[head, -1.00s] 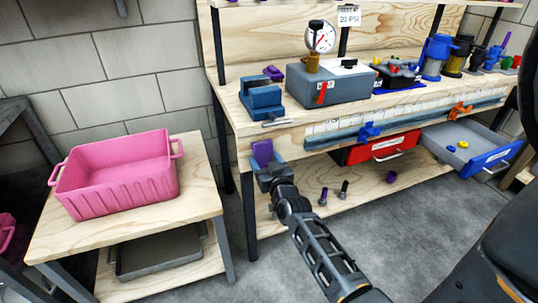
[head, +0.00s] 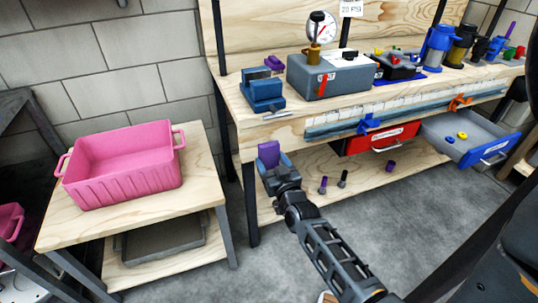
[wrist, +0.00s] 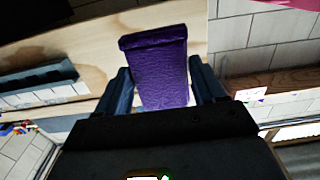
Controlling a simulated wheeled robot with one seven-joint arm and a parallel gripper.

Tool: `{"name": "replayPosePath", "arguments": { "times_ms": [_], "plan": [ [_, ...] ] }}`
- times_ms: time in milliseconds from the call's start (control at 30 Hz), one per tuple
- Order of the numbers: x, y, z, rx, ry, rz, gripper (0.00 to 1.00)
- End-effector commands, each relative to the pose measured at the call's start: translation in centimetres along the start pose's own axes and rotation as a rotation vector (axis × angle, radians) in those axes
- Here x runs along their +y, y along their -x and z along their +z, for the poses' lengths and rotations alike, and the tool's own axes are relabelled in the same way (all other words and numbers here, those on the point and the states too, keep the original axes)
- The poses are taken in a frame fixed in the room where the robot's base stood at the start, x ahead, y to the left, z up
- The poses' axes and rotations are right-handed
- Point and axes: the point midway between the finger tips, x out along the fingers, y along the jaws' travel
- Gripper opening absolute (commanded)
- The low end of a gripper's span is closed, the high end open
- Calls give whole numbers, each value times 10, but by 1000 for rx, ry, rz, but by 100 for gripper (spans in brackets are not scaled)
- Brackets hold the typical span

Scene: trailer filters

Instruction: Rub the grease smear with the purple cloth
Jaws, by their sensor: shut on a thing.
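The purple cloth (head: 268,154) is held upright between the fingers of my gripper (head: 272,168), in front of the workbench's left front edge. In the wrist view the cloth (wrist: 159,68) stands up as a folded block between the two blue fingers of my gripper (wrist: 163,90). My gripper is shut on it. I cannot make out a grease smear in any view.
The workbench (head: 285,133) carries a blue vise (head: 262,92), a grey gauge box (head: 335,78) and several pots. A red drawer (head: 378,140) and an open blue drawer (head: 487,148) stick out in front. A pink bin (head: 125,168) stands on the low table (head: 215,192) at left.

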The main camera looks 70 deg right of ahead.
Motion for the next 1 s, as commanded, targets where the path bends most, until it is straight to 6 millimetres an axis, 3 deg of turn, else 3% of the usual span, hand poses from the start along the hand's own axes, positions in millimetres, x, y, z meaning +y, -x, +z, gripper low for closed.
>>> {"name": "replayPosePath", "arguments": {
  "times_ms": [133,567,1000],
  "plan": [
    [0,9,-1,0,0,0,45],
    [0,13,0,0,0,0,45],
    [0,40,0,0,0,0,45]
  ]
}}
